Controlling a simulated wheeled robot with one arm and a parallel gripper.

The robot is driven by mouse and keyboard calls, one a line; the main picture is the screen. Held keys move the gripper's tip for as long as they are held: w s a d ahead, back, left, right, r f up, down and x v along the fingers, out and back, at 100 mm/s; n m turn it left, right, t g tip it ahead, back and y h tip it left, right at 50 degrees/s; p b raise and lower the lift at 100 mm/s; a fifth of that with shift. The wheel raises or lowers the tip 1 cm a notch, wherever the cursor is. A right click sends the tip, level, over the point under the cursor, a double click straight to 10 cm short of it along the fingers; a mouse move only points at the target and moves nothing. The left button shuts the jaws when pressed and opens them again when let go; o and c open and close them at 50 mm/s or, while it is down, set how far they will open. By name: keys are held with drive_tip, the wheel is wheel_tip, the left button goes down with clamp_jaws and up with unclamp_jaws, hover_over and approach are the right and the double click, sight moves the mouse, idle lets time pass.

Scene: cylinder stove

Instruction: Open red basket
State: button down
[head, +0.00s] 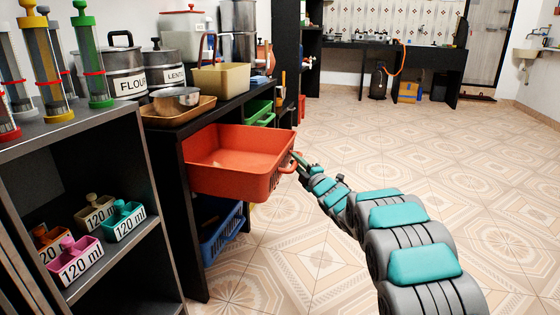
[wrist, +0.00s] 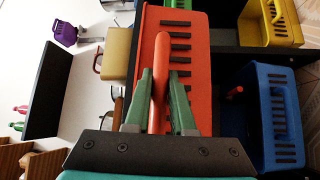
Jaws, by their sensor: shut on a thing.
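The red basket (head: 230,172) is pulled well out of the dark shelf like a drawer, and its empty inside shows in the head view. Its slotted front fills the middle of the wrist view (wrist: 190,85). The red handle (wrist: 160,75) sticks out from the basket front. My gripper (head: 297,158) is at the handle on the basket's right side in the head view. In the wrist view its two green fingers (wrist: 163,100) stand on either side of the handle and are shut on it.
A blue basket (head: 220,232) sits below the red one, and a green basket (head: 258,110) is farther along the shelf. A beige container (head: 221,79) and a steel bowl on a tray stand on top. A grey rack (head: 85,140) with 120 ml boxes is at the left. The tiled floor at the right is clear.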

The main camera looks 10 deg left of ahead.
drive_tip(key=shift+d+f, duration=0.1)
drive_tip(key=shift+d, duration=1.2)
drive_tip(key=c, duration=0.8)
unclamp_jaws()
drive_tip(key=shift+o, duration=0.2)
drive_tip(key=r+v, duration=0.1)
drive_tip(key=v, duration=0.6)
drive_tip(key=shift+s+d+f+p, duration=0.2)
drive_tip(key=shift+s+f+p, duration=0.1)
drive_tip(key=shift+f, duration=0.25)
